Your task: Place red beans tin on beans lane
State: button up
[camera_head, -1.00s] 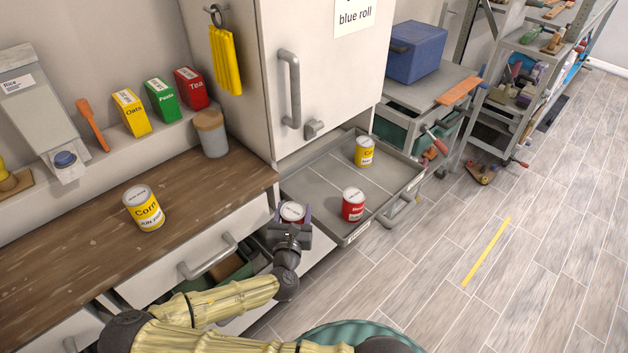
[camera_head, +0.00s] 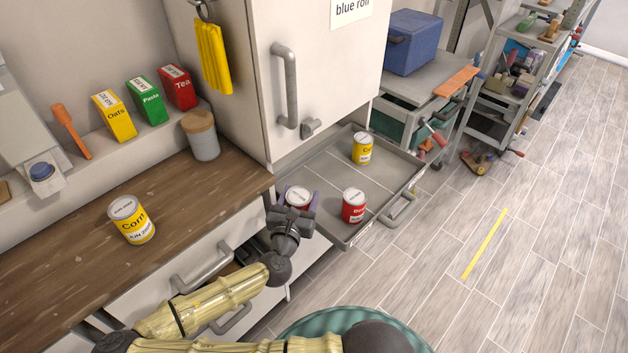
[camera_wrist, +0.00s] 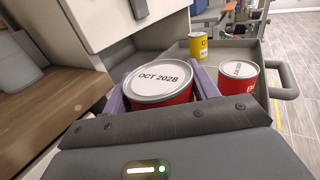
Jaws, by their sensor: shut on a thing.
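My gripper (camera_head: 299,203) is shut on a red tin (camera_head: 298,195) with a white lid, at the near left edge of the grey pull-out tray (camera_head: 330,191). In the wrist view the held tin (camera_wrist: 160,83) stands roughly upright between purple fingers, its lid reading "OCT 2028". Its front label and underside are hidden, so I cannot tell if it touches the tray. Another red tin (camera_head: 354,206) stands on the tray to the right of my gripper. A yellow corn tin (camera_head: 362,148) stands farther back. Thin pale lines divide the tray into lanes.
Another yellow corn tin (camera_head: 132,220) stands on the wooden worktop (camera_head: 70,262). The tall cabinet (camera_head: 315,80) with its handle rises behind the tray. An open drawer (camera_head: 185,270) lies below the worktop. The tray's middle, between the tins, is clear.

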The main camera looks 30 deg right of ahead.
jog(key=shift+w+a+f+b, duration=0.15)
jog(key=shift+w+b, duration=0.3)
jog(key=shift+b, duration=0.85)
jog(key=shift+w+d+f+b, duration=0.15)
jog(key=shift+w+b, duration=0.25)
jog(key=shift+b, duration=0.85)
jog(key=d+b, duration=0.1)
jog(key=b, duration=0.3)
jog(key=shift+w, duration=0.25)
jog(key=shift+w+d+r+b, duration=0.1)
jog(key=shift+d+b, duration=0.35)
jog(key=shift+b, duration=0.4)
jog(key=f+b+x, duration=0.1)
jog(key=f+x, duration=0.2)
jog(key=x, duration=1.1)
jog(key=shift+w, duration=0.4)
jog(key=shift+s+d+f+b, duration=0.1)
jog(key=shift+f+b, duration=0.35)
jog(key=shift+f, duration=1.3)
jog(key=shift+f, duration=0.1)
